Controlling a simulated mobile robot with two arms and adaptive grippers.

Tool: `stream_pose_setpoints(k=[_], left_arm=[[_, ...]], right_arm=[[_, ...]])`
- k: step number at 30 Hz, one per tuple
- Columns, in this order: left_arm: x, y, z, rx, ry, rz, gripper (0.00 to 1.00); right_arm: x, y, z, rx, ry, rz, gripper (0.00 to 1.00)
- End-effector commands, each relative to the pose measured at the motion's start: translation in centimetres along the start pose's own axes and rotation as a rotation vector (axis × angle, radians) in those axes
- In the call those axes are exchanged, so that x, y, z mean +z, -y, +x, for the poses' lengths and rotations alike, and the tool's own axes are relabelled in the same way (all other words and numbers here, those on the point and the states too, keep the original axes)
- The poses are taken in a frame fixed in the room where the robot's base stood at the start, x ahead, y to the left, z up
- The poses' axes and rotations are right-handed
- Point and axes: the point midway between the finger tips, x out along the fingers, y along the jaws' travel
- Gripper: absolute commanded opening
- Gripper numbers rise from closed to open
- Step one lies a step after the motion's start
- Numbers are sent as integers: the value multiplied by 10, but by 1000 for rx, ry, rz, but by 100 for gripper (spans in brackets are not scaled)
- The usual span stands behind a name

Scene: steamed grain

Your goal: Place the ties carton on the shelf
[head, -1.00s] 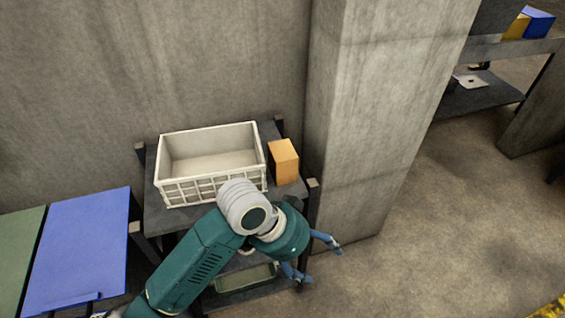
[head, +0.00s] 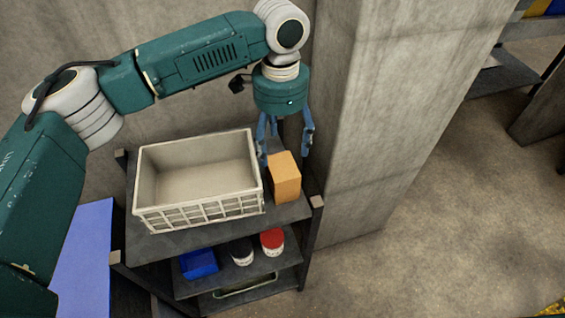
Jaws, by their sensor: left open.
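An orange box, which I take to be the ties carton (head: 285,182), stands upright on the top board of the dark shelf (head: 168,243), right of a crate. My left gripper (head: 283,153) is open and points down just above and behind the carton, with one blue finger toward each side of it. The left fingertip is close to the gap between crate and carton; I cannot tell whether it touches either. My right gripper is not in view.
A white crate (head: 200,215), apparently empty, fills most of the top board. A blue box (head: 199,263), a dark-topped jar (head: 241,252) and a red-lidded jar (head: 272,241) stand on the board below. A concrete pillar (head: 375,130) rises close on the right.

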Motion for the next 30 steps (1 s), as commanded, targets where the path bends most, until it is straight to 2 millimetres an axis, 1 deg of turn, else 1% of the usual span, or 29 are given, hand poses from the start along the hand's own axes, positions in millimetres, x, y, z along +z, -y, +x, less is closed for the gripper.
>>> stream_pose_setpoints(k=[3, 6, 11, 14, 18, 21, 24, 30], left_arm=[[1, -1, 20, 3, 4, 1, 71], [1, 0, 34, 1, 3, 0, 71], [0, 0, 47, 1, 1, 0, 71], [-1, 0, 55, 1, 2, 0, 71], [-4, 0, 76, 1, 2, 2, 71], [-4, 1, 90, 0, 1, 2, 71], [-4, 1, 98, -1, 0, 2, 71], [-4, 1, 100, -1, -1, 2, 71]], right_arm=[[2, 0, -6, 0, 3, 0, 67], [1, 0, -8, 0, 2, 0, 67], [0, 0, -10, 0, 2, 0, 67], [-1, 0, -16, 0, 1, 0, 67], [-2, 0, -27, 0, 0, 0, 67], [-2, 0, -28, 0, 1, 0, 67], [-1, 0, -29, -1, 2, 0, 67], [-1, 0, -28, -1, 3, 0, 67]])
